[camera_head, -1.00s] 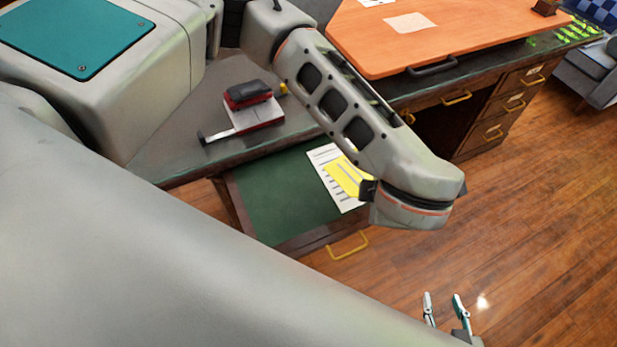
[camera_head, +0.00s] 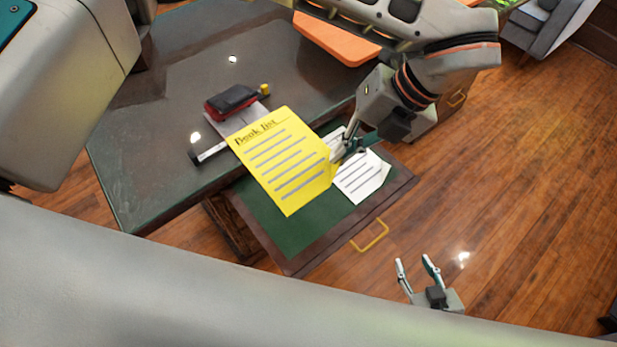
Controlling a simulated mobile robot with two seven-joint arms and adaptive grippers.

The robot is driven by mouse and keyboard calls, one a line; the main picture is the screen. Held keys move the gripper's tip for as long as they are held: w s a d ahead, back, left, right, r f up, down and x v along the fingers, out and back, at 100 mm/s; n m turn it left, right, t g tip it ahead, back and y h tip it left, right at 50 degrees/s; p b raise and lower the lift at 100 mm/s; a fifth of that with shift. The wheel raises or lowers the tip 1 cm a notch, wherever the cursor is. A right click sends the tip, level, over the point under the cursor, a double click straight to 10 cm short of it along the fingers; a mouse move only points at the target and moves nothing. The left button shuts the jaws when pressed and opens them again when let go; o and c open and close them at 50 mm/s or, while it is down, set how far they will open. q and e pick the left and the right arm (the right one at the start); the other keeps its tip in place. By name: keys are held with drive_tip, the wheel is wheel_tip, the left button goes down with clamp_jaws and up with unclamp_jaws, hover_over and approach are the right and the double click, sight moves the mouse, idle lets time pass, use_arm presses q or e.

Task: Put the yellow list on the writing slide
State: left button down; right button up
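The yellow list (camera_head: 280,160), headed "Book list", is in my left gripper (camera_head: 346,152), which is shut on its right edge. The sheet is tilted and looks raised; it overlaps the green writing slide (camera_head: 290,238) and the desk edge in the picture. The slide is pulled out from the desk. A white lined sheet (camera_head: 365,182) lies on its right part, beside the yellow list and partly hidden by the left gripper. My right gripper (camera_head: 418,268) is open and empty, in front of the slide at the lower right, over the floor.
A red and black desk device (camera_head: 232,102) with a pale base and a bar stands on the dark desktop (camera_head: 130,165), partly behind the list. An orange board (camera_head: 335,40) lies at the back. A yellow handle (camera_head: 371,236) is on the slide's front.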

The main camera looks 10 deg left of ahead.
use_arm(q)
hover_over(326, 210)
drive_tip(key=d, duration=0.2)
wheel_tip(326, 210, down, 15)
drive_tip(key=shift+w+a+f, duration=0.1)
drive_tip(key=shift+w, duration=0.05)
drive_tip(key=shift+f+b, duration=0.3)
drive_tip(key=shift+f, duration=2.05)
drive_tip(key=shift+f, duration=0.1)
drive_tip(key=c, duration=2.6)
unclamp_jaws()
drive_tip(key=shift+o, duration=0.2)
drive_tip(key=shift+w+r, duration=0.1)
drive_tip(key=shift+r, duration=0.2)
drive_tip(key=v, duration=1.1)
drive_tip(key=shift+d+r, duration=0.2)
drive_tip(key=shift+r, duration=0.1)
